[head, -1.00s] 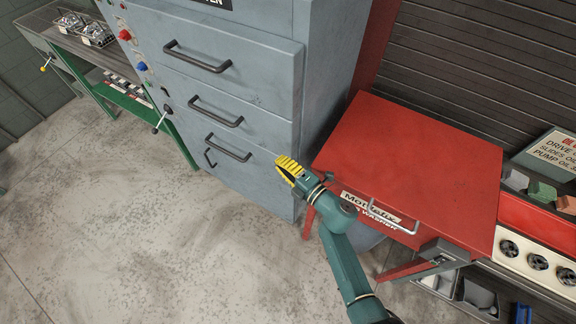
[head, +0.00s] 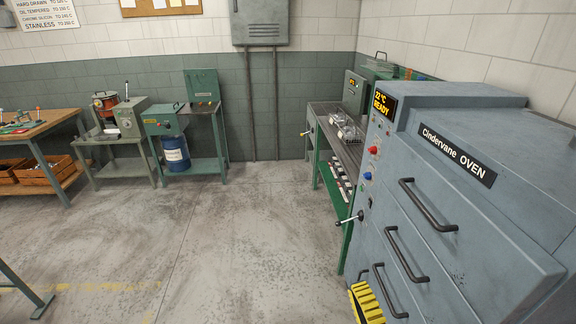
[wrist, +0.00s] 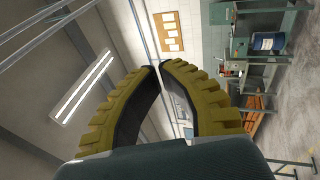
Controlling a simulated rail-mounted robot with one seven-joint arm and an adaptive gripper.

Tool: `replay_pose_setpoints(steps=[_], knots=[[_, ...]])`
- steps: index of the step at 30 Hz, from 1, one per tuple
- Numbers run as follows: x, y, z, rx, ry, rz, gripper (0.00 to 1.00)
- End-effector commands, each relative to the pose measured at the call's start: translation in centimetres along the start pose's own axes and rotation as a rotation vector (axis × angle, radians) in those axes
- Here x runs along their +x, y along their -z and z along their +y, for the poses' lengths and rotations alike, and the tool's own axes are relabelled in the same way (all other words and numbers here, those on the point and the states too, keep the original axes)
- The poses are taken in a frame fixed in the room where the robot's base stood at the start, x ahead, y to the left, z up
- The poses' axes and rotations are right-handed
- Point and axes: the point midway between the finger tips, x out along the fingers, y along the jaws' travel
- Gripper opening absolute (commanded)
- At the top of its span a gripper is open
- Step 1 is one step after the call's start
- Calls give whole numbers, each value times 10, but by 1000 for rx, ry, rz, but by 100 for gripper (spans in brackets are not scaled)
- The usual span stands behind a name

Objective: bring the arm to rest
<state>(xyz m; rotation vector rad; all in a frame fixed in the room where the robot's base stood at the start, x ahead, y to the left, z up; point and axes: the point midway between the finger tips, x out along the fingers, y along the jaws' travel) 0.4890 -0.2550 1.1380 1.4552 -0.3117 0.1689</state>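My gripper (head: 366,303) shows only as yellow ridged fingers at the bottom edge of the head view, in front of the oven's lower drawers. The rest of my arm is outside that view. In the wrist view, the two curved yellow fingers of my gripper (wrist: 160,66) come together at their tips. Nothing is held between them. Through the gap behind the tips I see the far wall.
The grey-blue oven (head: 459,207) with several handles stands close at the right. A green workbench (head: 347,150) with wire baskets is beyond it. Other benches (head: 120,170) and a blue drum (head: 175,153) line the back wall. The concrete floor (head: 240,240) is clear.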

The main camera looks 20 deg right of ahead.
Motion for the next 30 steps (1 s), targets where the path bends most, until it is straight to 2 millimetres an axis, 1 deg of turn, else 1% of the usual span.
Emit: replay_pose_setpoints(steps=[1, 2, 3, 5, 6, 8, 9, 11, 12, 15, 18, 20, 22, 23, 24, 25, 26, 27, 29, 30], knots=[[22, 21, 37, 21, -77, 26, 0], [33, 31, 58, 44, -120, 32, 0], [44, 43, 87, 82, -178, 37, 0], [58, 61, 133, 161, -263, 41, 0], [64, 72, 165, 229, -319, 43, 0], [69, 89, 213, 364, -397, 50, 0], [68, 99, 247, 478, -444, 57, 0], [63, 111, 290, 681, -488, 76, 0], [58, 117, 312, 817, -496, 93, 0], [42, 129, 344, 1128, -452, 140, 0], [28, 134, 352, 1359, -350, 166, 0], [21, 138, 349, 1465, -270, 169, 0], [16, 148, 336, 1571, -150, 158, 0], [16, 154, 326, 1610, -89, 141, 0], [21, 160, 306, 1658, 0, 95, 0], [25, 158, 316, 1685, 13, 79, 0], [31, 156, 336, 1680, 4, 84, 0], [36, 155, 349, 1678, 2, 84, 0], [42, 153, 368, 1678, 2, 82, 0], [46, 151, 381, 1678, 2, 81, 0]])
